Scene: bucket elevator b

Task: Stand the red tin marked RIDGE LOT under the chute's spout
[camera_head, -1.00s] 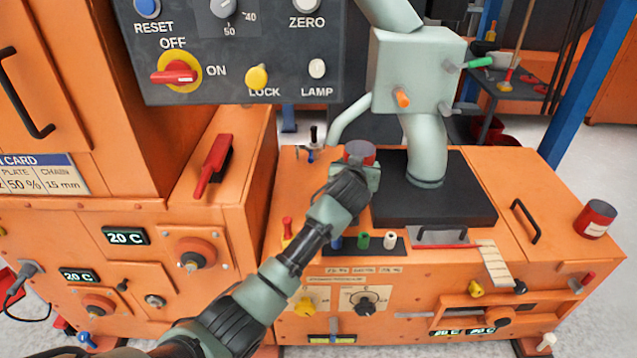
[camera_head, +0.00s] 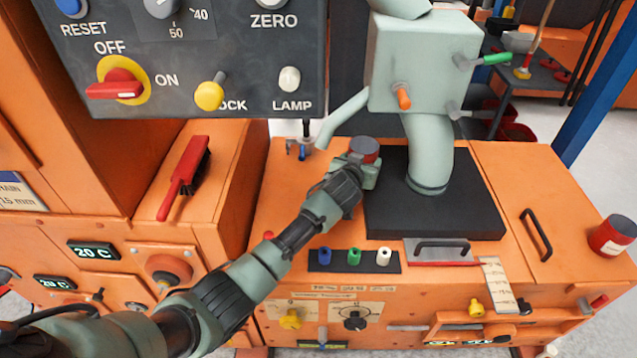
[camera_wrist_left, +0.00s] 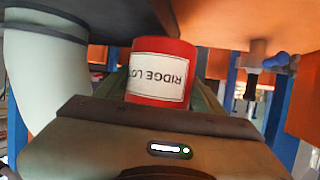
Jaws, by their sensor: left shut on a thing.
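My left gripper (camera_head: 362,168) is shut on the red tin (camera_head: 364,150), which has a dark grey top and looks upright in the head view. In the left wrist view the tin (camera_wrist_left: 165,53) shows a white label reading RIDGE LOT, upside down in that picture. The chute is a pale green box (camera_head: 418,65) with a thick pipe going down to a black plate. A thin slanting spout (camera_head: 341,120) leaves its left side. The tin is right of the spout's lower end, beside the plate's back left corner. My right gripper is not in view.
A second red tin (camera_head: 612,235) stands at the cabinet's right edge; its label is unreadable. A black plate (camera_head: 435,215) carries the pipe. Blue, green and white plugs sit in a strip (camera_head: 354,262) in front. A control panel (camera_head: 200,60) hangs at upper left. A red brush (camera_head: 185,178) lies left.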

